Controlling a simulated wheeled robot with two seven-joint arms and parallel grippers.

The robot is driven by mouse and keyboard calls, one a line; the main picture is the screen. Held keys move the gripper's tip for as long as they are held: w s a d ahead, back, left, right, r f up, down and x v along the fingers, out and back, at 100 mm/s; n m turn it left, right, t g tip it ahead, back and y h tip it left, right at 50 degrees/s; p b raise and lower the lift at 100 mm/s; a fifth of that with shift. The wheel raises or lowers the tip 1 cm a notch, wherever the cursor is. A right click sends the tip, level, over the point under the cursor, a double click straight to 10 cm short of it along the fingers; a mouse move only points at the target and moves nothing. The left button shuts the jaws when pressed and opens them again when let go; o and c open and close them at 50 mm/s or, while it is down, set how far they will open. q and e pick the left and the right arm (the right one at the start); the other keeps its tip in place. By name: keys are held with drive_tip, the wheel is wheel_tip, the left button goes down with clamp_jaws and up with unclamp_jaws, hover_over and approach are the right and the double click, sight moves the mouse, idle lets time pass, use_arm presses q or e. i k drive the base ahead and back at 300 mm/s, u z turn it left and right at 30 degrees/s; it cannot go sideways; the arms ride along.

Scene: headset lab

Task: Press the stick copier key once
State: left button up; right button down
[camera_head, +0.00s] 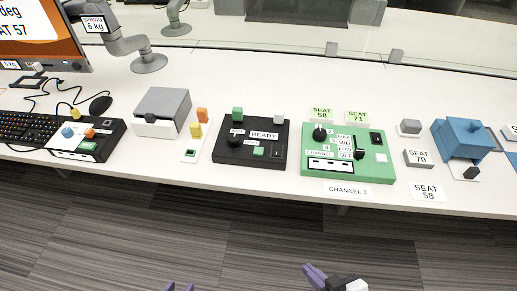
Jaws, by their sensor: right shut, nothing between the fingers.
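My right gripper (315,274) is shut and empty, low in front of the table, far from the copier.
A grey-lidded box (162,106), a white panel with orange and yellow blocks (199,140), a black READY box (251,160), a green channel box (345,168) and a blue device (462,138) line the table. A monitor (40,38) and keyboard (28,128) stand left.

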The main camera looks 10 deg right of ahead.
sight(257, 151)
drive_tip(key=z, duration=0.5)
drive_tip(key=k, duration=1.2)
drive_tip(key=u, duration=0.6)
drive_tip(key=i, duration=1)
drive_tip(key=u, duration=0.4)
